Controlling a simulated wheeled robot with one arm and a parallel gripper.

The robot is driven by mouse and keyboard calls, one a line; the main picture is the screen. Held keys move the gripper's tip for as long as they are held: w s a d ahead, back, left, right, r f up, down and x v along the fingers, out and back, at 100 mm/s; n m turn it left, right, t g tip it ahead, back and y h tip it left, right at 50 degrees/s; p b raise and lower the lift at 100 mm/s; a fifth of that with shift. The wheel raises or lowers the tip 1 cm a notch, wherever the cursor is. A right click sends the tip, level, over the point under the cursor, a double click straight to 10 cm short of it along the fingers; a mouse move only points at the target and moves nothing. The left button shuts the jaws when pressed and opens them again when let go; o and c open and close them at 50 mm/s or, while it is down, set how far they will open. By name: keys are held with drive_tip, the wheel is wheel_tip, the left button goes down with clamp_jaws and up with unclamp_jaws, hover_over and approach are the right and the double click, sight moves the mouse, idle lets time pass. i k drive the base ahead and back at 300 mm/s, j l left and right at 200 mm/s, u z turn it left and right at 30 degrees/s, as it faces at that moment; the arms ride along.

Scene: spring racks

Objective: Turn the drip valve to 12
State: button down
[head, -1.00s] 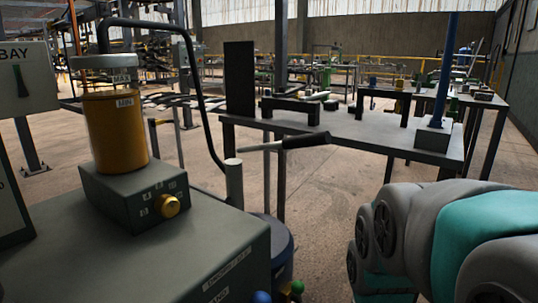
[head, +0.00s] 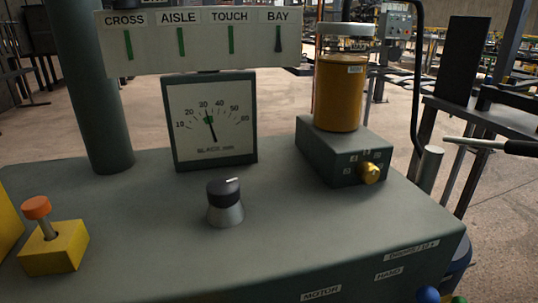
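The drip valve appears to be the brass knob (head: 371,173) on the front of a grey-green box (head: 335,162). Small pale number labels surround the knob, too small to read surely. I cannot tell which one the knob points to. An amber oil reservoir (head: 338,95) with a pale cap stands upright on the box. My gripper is not in view.
The box stands on a grey-green cabinet top (head: 290,230). A black-topped dial knob (head: 224,203), a gauge (head: 209,120), a yellow block with an orange button (head: 52,245) and a thick post (head: 92,90) stand left.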

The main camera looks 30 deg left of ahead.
sight(368, 171)
drive_tip(key=k+l+u, duration=0.1)
drive_tip(key=u, duration=0.3)
drive_tip(key=k+u, duration=0.15)
drive_tip(key=u, duration=0.2)
drive_tip(key=k+u, duration=0.15)
drive_tip(key=u, duration=0.25)
drive_tip(key=k+u, duration=0.1)
drive_tip(key=u, duration=0.3)
drive_tip(key=k+j, duration=0.2)
drive_tip(key=k, duration=0.15)
drive_tip(key=k+j, duration=0.2)
drive_tip(key=k, duration=0.2)
